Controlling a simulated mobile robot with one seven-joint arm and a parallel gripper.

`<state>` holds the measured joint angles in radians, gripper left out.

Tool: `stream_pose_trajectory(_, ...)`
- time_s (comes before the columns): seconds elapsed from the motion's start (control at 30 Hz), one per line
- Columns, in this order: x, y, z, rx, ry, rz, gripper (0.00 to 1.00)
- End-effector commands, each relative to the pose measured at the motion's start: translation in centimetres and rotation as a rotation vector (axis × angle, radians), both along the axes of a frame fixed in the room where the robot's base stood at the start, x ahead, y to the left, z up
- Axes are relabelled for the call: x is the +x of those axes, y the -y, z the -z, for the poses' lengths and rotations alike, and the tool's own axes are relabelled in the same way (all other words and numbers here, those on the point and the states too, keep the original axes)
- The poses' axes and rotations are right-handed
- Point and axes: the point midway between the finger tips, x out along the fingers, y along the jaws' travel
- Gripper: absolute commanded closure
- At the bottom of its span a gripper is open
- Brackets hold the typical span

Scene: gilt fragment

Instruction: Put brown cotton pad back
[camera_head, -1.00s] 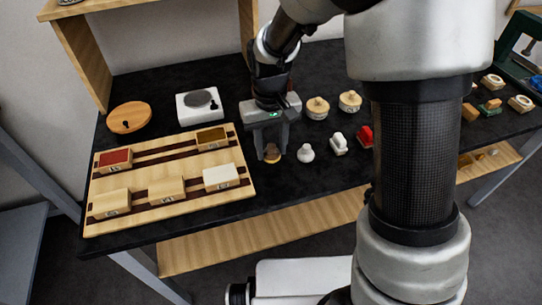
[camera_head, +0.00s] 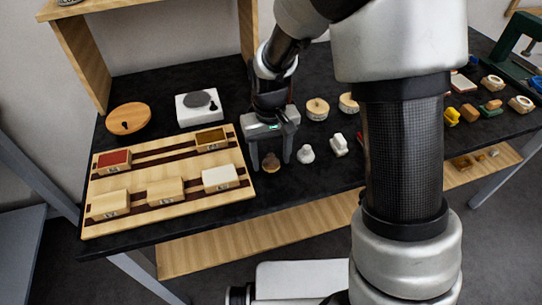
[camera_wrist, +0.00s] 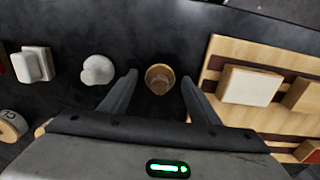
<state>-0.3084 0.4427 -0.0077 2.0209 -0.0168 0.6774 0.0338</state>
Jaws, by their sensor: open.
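A small round brown and tan pad (camera_head: 271,162), which looks like the brown cotton pad, is on the black table top to the right of the wooden board. It also shows in the wrist view (camera_wrist: 160,79), round with a pale rim and brown middle. My gripper (camera_head: 271,165) is open, pointing down, with one finger on each side of the pad. In the wrist view dark gaps show between the pad and both fingertips. A similar white pad (camera_head: 306,154) stands just right of my gripper.
The wooden board (camera_head: 245,190) with dark slots carries several blocks, close on the left. A white scale (camera_head: 199,107) and round wooden lid (camera_head: 128,118) stand behind it. White blocks (camera_head: 339,145) and round wooden pieces (camera_head: 317,108) lie right. The table's front edge is near.

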Motion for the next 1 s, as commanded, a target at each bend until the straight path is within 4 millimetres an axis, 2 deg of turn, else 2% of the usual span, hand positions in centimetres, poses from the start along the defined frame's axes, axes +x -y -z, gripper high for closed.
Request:
stream_pose_trajectory(0.17,0.1,0.0,-1.6,0.001,0.004,0.0,0.44)
stream_pose_trajectory(0.6,0.1,-0.1,-10.4,0.001,0.004,0.0,0.44)
stream_pose_trajectory(1.0,-0.4,0.4,-13.2,0.004,0.015,0.009,0.44)
